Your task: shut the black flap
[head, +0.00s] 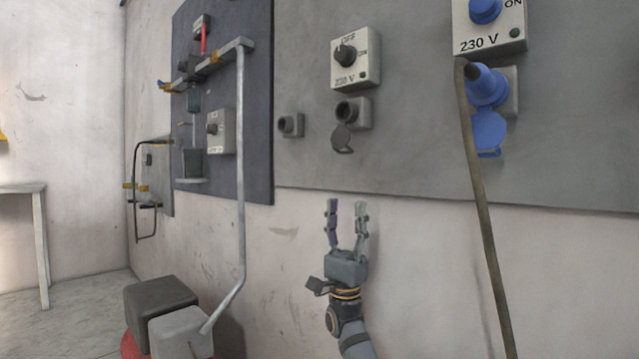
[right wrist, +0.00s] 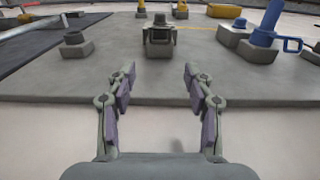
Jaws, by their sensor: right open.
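The black flap (head: 342,139) hangs open below a dark round socket (head: 349,110) on the grey wall panel, under a white OFF/ON switch box marked 230 V. My right gripper (head: 347,206) is below the flap, in front of the pale wall, with its fingers pointing up. Its two fingers are apart, with nothing between them. In the right wrist view the open fingers (right wrist: 159,72) point toward the socket housing (right wrist: 160,38), with a gap between. The flap's exact tilt is hard to tell there. My left gripper is not in view.
To the right, a blue plug (head: 486,85) with a thick hanging cable (head: 481,200) sits above an open blue flap (head: 489,134). A smaller dark socket (head: 291,125) is to the left. A grey bent pipe (head: 241,170) stands farther left. The wall around my right gripper is clear.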

